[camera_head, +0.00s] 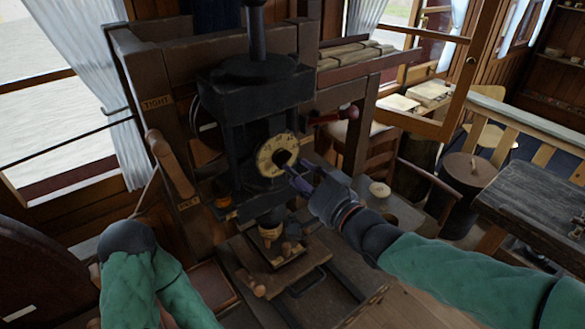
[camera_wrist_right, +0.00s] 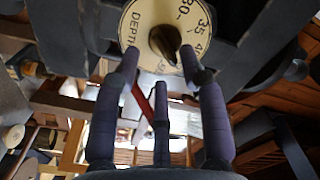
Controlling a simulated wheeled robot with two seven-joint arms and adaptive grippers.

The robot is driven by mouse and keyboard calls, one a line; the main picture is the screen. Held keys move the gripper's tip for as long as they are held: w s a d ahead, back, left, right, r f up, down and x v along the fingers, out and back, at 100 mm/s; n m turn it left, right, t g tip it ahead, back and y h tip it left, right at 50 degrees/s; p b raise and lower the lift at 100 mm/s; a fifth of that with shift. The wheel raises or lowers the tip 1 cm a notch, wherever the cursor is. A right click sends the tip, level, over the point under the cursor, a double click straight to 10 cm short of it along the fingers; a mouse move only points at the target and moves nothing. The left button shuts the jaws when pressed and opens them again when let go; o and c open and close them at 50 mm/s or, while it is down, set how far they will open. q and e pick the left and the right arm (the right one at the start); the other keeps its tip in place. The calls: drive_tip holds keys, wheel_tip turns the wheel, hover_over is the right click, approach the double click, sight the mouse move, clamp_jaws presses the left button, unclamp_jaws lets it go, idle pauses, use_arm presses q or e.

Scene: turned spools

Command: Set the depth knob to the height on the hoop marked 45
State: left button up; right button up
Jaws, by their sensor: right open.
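The depth knob (camera_head: 283,158) is a small dark knob at the middle of a cream dial hoop (camera_head: 264,160) on the front of the black machine. In the right wrist view, the knob (camera_wrist_right: 164,42) sits in the hoop (camera_wrist_right: 138,28), which reads DEPTH, 30, 35 and part of a number starting with 4. The mark 45 is not readable. My right gripper (camera_head: 301,175) is open just in front of the dial, at its lower right. In the wrist view its purple-grey fingers (camera_wrist_right: 162,72) spread below and to both sides of the knob, with no clear contact. My left gripper is not visible.
A wooden handle (camera_head: 172,165) stands to the left beside a TIGHT label. Turned wooden pieces (camera_head: 270,232) stand below the dial. A dark table (camera_head: 530,195) is at right.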

drive_tip(key=v, duration=0.8)
drive_tip(key=shift+s+d, duration=0.2)
drive_tip(key=shift+s, duration=0.15)
